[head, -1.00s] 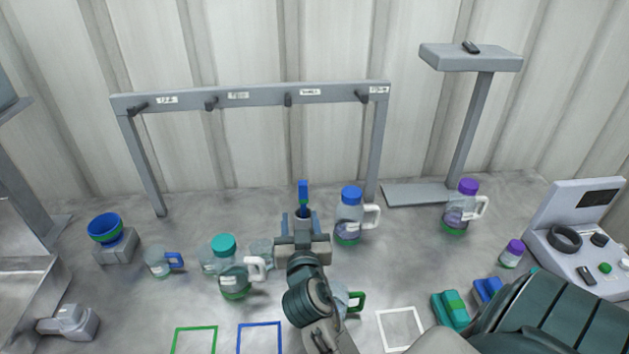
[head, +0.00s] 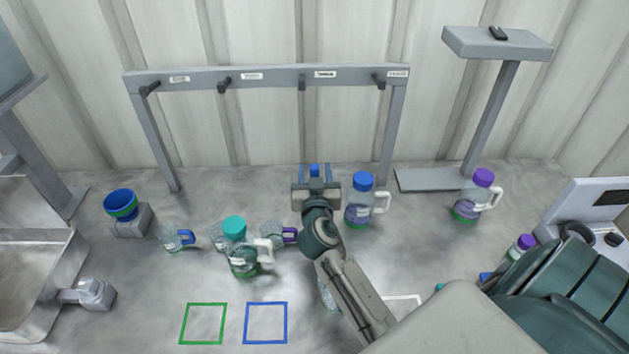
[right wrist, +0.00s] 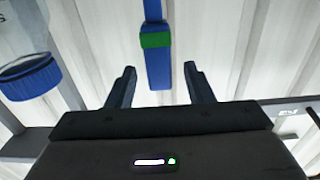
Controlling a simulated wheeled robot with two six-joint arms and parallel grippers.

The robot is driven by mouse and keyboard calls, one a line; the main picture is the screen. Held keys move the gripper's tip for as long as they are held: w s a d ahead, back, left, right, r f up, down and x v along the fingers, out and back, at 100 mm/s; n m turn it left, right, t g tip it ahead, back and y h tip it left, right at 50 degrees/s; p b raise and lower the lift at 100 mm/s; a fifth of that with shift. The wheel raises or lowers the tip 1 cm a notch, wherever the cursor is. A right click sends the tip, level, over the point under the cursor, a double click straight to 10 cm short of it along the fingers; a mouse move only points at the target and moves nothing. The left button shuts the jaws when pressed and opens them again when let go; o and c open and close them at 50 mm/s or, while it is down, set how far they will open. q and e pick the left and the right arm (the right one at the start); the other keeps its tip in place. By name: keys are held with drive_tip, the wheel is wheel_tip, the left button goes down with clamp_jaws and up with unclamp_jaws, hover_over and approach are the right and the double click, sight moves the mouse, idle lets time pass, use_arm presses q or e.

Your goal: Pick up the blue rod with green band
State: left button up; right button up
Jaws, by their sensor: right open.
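The blue rod with a green band (right wrist: 157,60) hangs into the right wrist view from the top, nearly vertical, its lower end showing. In the head view only a short blue part of the rod (head: 314,170) shows; my gripper hides the rest. My right gripper (head: 315,172) is open and points away toward the wall. In the right wrist view the rod appears between the two fingers of the right gripper (right wrist: 160,72), with a gap on each side. I cannot tell whether it is at fingertip depth. My left gripper is not in view.
A jug with a blue lid (head: 361,198) stands close right of my gripper. A grey hook rack (head: 270,76) stands behind. Left are a teal-lidded jug (head: 241,252) and a blue funnel-like cup (head: 121,204). Green (head: 203,324) and blue (head: 266,323) outlines mark clear surface in front.

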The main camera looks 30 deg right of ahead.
drive_tip(key=shift+p+x, duration=0.5)
drive_tip(key=shift+x, duration=0.7)
drive_tip(key=shift+w+d, duration=0.25)
drive_tip(key=shift+w, duration=0.15)
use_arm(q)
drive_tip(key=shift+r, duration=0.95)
use_arm(e)
drive_tip(key=shift+s, duration=0.1)
clamp_jaws()
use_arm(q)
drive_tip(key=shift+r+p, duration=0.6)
use_arm(e)
wheel_tip(320, 180, up, 14)
hover_over(314, 164)
drive_tip(key=shift+w+d, duration=0.3)
drive_tip(key=shift+w, duration=0.1)
